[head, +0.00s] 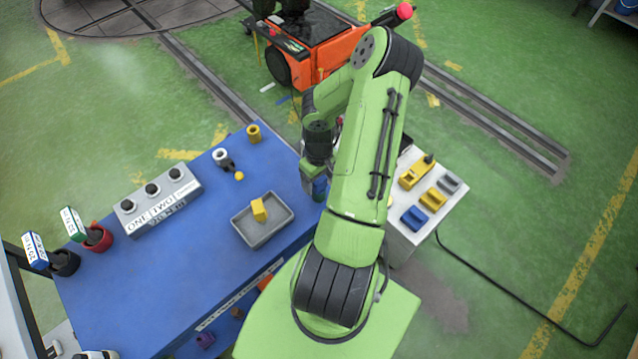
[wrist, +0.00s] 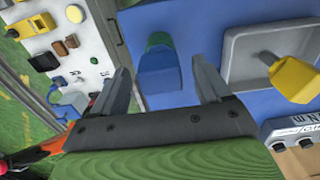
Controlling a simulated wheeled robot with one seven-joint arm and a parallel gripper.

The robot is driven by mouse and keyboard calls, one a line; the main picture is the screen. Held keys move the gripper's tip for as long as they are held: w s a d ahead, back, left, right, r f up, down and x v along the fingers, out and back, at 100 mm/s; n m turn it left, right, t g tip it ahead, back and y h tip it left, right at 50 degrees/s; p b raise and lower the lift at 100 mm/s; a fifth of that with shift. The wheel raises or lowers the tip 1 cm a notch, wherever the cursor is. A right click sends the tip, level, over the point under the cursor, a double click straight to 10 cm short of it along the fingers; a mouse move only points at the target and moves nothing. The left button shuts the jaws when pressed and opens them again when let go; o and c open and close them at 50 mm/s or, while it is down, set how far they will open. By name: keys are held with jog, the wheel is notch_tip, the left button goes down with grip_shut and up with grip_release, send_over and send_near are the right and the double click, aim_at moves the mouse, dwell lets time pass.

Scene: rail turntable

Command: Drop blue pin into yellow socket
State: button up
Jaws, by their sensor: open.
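A blue piece with a green top, which looks like the blue pin (wrist: 158,75), stands between my fingers in the wrist view. It shows in the head view as a blue patch (head: 319,188) at the blue table's right edge, partly hidden by my arm. My gripper (wrist: 163,88) is open around it, with a gap on both sides. In the head view my gripper (head: 314,178) hangs low over that edge. A yellow cylinder with a dark hole, which looks like the yellow socket (head: 254,134), stands at the table's far corner, left of my gripper.
A grey tray (head: 243,235) with a yellow block (head: 259,209) lies left of my gripper. A white ring piece (head: 220,156) and a grey button box (head: 155,205) are farther left. A white stand (head: 400,235) with yellow, blue and grey pieces is to the right.

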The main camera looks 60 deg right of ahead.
notch_tip(320, 180, down, 4)
jog(key=shift+r, duration=0.15)
jog(key=shift+r, duration=0.15)
jog(key=c, duration=1.2)
